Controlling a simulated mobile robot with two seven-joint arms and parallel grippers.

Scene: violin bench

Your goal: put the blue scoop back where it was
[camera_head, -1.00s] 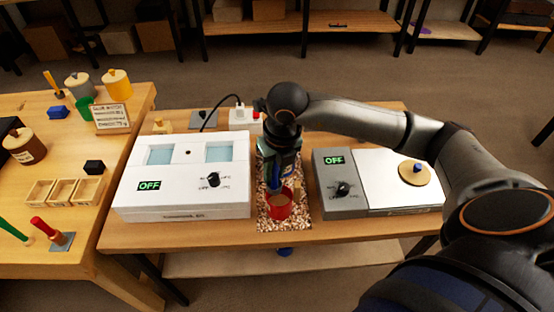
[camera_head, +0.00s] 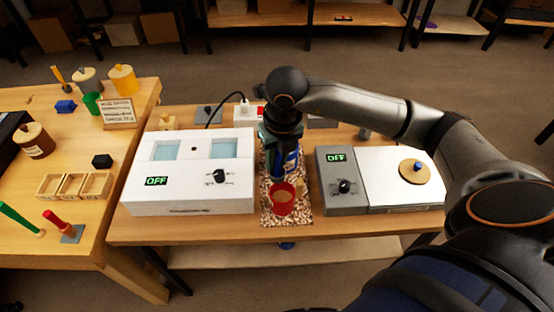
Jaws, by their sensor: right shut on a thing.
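My right gripper (camera_head: 286,174) points down over the speckled mat between the two white-topped devices. It is shut on a blue thing (camera_head: 291,162), which looks like the blue scoop; its shape is mostly hidden by the fingers. A red cup (camera_head: 283,209) with tan content stands on the mat just below and in front of the gripper. I cannot tell whether the scoop touches the cup. My left gripper is out of view.
A white device (camera_head: 190,192) stands left of the mat and a grey hotplate-like device (camera_head: 342,197) right of it, both reading OFF. The left table holds jars, a green cup (camera_head: 92,102), a sign (camera_head: 118,114) and a wooden tray (camera_head: 73,195). The gap around the mat is narrow.

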